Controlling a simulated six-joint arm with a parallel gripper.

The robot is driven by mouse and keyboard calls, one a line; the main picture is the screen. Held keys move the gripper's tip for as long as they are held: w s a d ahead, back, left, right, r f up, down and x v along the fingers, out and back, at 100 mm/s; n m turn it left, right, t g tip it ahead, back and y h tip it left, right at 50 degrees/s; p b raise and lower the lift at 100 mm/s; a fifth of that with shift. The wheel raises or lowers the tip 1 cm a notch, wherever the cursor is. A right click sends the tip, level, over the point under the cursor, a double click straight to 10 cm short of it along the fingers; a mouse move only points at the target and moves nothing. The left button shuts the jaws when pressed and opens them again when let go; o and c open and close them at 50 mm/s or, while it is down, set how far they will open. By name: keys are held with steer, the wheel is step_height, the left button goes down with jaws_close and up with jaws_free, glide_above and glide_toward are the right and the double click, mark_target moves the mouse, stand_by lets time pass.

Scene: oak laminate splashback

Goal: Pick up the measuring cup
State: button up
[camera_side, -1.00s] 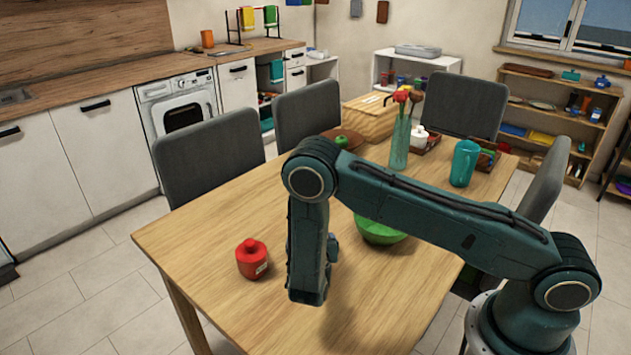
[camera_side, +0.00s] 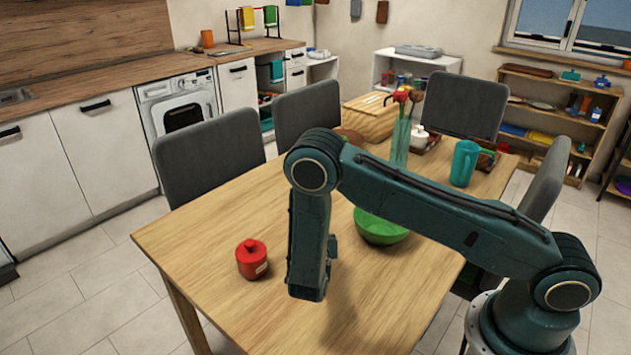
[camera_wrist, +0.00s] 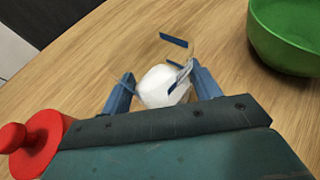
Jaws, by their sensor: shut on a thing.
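The measuring cup (camera_wrist: 165,87) shows in the wrist view as a white body with thin clear and blue parts above it. It sits between the two blue fingers of my gripper (camera_wrist: 163,90), and the gripper is shut on it. The gripper body covers its near side. In the side view my arm hides the cup and the fingers. I cannot tell there how far the cup is from the table.
A red lidded jar (camera_side: 252,259) stands left of my arm and a green bowl (camera_side: 381,228) right of it, on the wooden table (camera_side: 215,235). A glass vase (camera_side: 400,140) and teal pitcher (camera_side: 464,163) stand further back.

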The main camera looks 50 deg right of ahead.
step_height(320, 180, up, 19)
stand_by(0.8)
steer(key=shift+f, duration=0.1)
stand_by(0.5)
steer(key=s+d+f+m+g+h, duration=0.2)
steer(key=s+d+f+m+g, duration=0.5)
steer(key=m+g, duration=0.4)
steer(key=shift+s+f+m+g, duration=0.2)
steer(key=shift+s+m+g, duration=0.15)
steer(key=shift+s, duration=0.3)
steer(key=shift+d+f, duration=0.1)
steer(key=shift+f, duration=0.05)
steer(key=shift+a+f+y, duration=0.2)
steer(key=shift+f+y, duration=0.5)
steer(key=shift+f, duration=0.15)
